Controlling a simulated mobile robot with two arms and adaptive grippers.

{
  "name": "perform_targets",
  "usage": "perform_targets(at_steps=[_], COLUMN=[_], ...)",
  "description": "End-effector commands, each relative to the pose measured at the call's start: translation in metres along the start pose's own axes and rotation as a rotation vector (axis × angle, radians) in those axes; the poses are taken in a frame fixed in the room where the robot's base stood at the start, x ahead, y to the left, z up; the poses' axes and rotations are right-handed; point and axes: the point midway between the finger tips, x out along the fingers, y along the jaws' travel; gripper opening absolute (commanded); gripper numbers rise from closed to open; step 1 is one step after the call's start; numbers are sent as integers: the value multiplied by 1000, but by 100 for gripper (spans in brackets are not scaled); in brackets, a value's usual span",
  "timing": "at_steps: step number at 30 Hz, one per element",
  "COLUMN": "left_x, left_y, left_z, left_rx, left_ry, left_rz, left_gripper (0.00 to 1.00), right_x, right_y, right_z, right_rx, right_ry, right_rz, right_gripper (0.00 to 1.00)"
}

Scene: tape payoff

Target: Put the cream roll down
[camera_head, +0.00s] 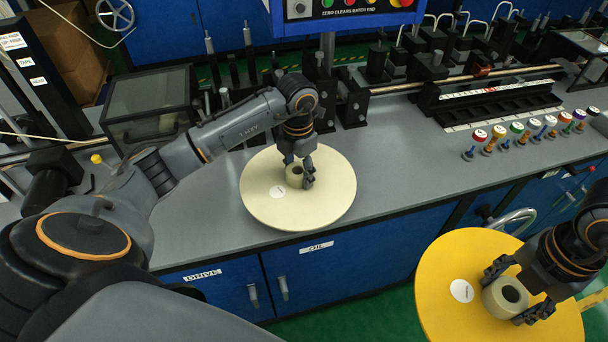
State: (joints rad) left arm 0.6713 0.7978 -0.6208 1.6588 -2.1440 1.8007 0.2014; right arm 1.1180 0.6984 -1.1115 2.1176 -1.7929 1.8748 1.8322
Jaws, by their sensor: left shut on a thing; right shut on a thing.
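The cream roll (258,207) is a broad flat disc with a small pale hub (295,170) at its centre and a white label. It lies at or just above the grey bench top, partly past the front edge; I cannot tell whether it touches. My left gripper (300,175) comes down from above and is shut on the hub. A yellow roll (445,285) of the same form is at the lower right, in front of the bench. My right gripper (514,296) is shut on its pale hub (493,297).
The grey bench top (205,215) is clear left of the cream roll and to its right. Several colour-topped pegs (515,128) stand at the right. A clear-lidded box (150,105) stands at the back left. Machine shafts and black blocks (353,103) line the back.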

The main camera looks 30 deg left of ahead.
Motion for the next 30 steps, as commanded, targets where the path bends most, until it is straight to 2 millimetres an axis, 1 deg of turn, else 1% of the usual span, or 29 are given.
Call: perform_targets(at_steps=[1, 3, 11, 15, 18, 25, 26, 27, 28, 29, 30], left_x=[4, 12, 28, 46, 56, 59, 60, 60, 60, 60, 60], left_y=[2, 4, 9, 9, 9, 10, 10, 10, 10, 10, 10], left_z=[7, 13, 24, 23, 24, 24, 24, 24, 24, 24, 24], left_rx=[-3, -2, -1, -1, -1, 0, 0, 0, 0, 0, 0], left_ry=[-3, -3, -4, 0, -3, -5, -2, -2, -2, -2, -2], left_rz=[-2, -1, 0, -2, 0, 1, 1, 1, 1, 1, 1], left_gripper=[21, 21, 21, 21, 21, 21, 62, 70, 76, 79, 79], right_x=[-5, -6, -10, -23, -26, -24, -24, -24, -24, -24, -24], right_y=[0, 0, 0, 0, 0, 0, 0, 0, 0, 0, 0], right_z=[0, 0, 0, 0, 0, 0, 0, 0, 0, 0, 0], right_rx=[0, 0, -1, 0, 0, 0, 0, 0, 0, 0, 0], right_ry=[-1, -1, -1, -1, -1, -1, -1, -1, -1, -1, -1], right_rz=[1, 1, 2, 2, 2, 2, 2, 2, 2, 2, 2], right_gripper=[2, 2, 2, 2, 2, 2, 2, 2, 2, 2, 2])
